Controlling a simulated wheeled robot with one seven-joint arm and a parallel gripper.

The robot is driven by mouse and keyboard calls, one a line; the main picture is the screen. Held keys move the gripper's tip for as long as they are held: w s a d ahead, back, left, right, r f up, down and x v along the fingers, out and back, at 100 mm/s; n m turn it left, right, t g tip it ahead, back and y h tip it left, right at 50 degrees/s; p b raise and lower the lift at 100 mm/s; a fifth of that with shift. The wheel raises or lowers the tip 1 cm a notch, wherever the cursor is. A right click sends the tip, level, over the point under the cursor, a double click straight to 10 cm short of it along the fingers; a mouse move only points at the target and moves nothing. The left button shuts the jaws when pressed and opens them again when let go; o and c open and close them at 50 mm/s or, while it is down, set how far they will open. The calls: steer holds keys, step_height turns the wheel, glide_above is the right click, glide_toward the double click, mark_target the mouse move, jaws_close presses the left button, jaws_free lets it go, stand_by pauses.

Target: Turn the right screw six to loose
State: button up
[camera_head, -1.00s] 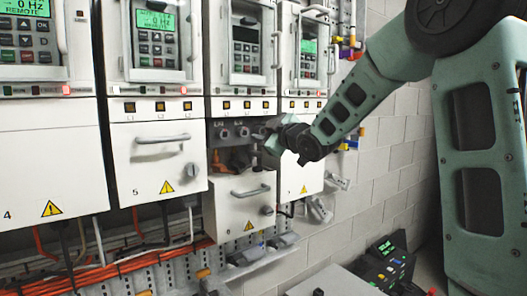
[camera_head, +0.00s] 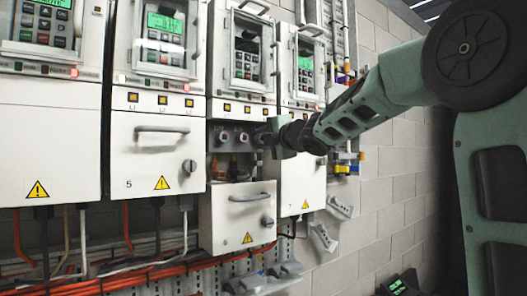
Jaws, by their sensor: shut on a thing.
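Drive six is the third cabinet from the left, with its lower cover (camera_head: 237,212) lowered and its terminal bay open. A row of round grey screws shows in the bay: the left screw (camera_head: 223,137) and the middle screw (camera_head: 243,137) are clear to see. My gripper (camera_head: 267,138) reaches in from the right at the right end of this row. It is shut on the right screw, which is mostly hidden by the jaws. How far the screw is turned cannot be seen.
Drive five (camera_head: 155,155), with a closed cover and handle, stands to the left. Another closed drive (camera_head: 303,185) stands close behind my gripper on the right. Orange cables (camera_head: 150,283) run below. A grey block wall (camera_head: 385,190) lies to the right.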

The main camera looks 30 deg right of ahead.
steer(key=n+b, duration=0.3)
steer(key=n, duration=0.2)
steer(key=shift+f, duration=0.1)
steer(key=shift+n, duration=0.4)
steer(key=o, duration=0.8)
steer(key=shift+o, duration=0.2)
